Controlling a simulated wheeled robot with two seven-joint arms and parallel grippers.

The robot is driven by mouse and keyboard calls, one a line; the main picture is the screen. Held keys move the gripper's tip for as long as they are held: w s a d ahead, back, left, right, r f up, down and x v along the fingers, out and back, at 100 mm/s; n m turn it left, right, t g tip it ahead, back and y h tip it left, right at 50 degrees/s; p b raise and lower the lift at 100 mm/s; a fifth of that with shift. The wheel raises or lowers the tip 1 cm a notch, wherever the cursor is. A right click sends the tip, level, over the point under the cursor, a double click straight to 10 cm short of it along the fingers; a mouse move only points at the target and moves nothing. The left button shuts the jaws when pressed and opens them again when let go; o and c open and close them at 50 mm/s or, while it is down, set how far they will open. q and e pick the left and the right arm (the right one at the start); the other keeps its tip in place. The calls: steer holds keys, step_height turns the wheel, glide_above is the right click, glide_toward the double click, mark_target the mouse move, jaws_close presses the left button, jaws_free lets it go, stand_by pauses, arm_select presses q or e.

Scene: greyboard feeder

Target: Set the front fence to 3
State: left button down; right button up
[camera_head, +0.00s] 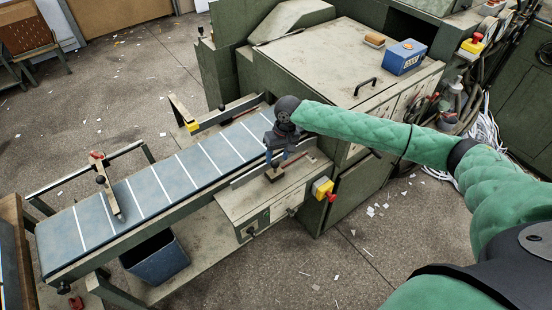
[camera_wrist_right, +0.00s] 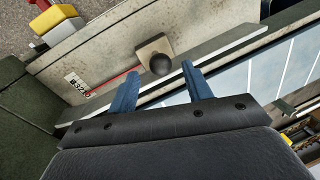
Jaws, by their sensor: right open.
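The front fence (camera_head: 262,165) is a long grey bar along the near side of the blue belt, and it also crosses the right wrist view (camera_wrist_right: 215,47). A beige block with a round dark knob (camera_wrist_right: 160,64) sits beside it. In the head view the block (camera_head: 274,174) is partly under my gripper. A small printed scale (camera_wrist_right: 77,84) and a red line (camera_wrist_right: 112,84) lie left of the knob; the digits are too small to read surely. My right gripper (camera_head: 279,158) is open and empty above the block. The knob shows just beyond its blue fingertips (camera_wrist_right: 158,78), apart from them.
The striped blue belt (camera_head: 183,180) runs to the lower left, with a wooden stop arm (camera_head: 110,190) across it. A yellow-and-red switch box (camera_head: 322,188) stands right of the block. A blue box (camera_head: 404,57) rests on the green machine. A blue bin (camera_head: 155,258) stands under the belt.

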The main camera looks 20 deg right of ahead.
arm_select(q)
steer(key=shift+s+a+f+p, duration=0.15)
steer(key=shift+s+f+p, duration=0.05)
steer(key=shift+s, duration=0.35)
steer(key=shift+s+a+f+p, duration=0.1)
steer(key=shift+s+f+p, duration=0.05)
steer(key=shift+s, duration=0.4)
arm_select(e)
steer(key=shift+a+f, duration=0.15)
steer(key=shift+f, duration=0.6)
steer(key=shift+a+f, duration=0.15)
steer(key=shift+f, duration=0.55)
arm_select(q)
steer(key=shift+w, duration=0.1)
arm_select(e)
steer(key=shift+s, duration=0.1)
jaws_close()
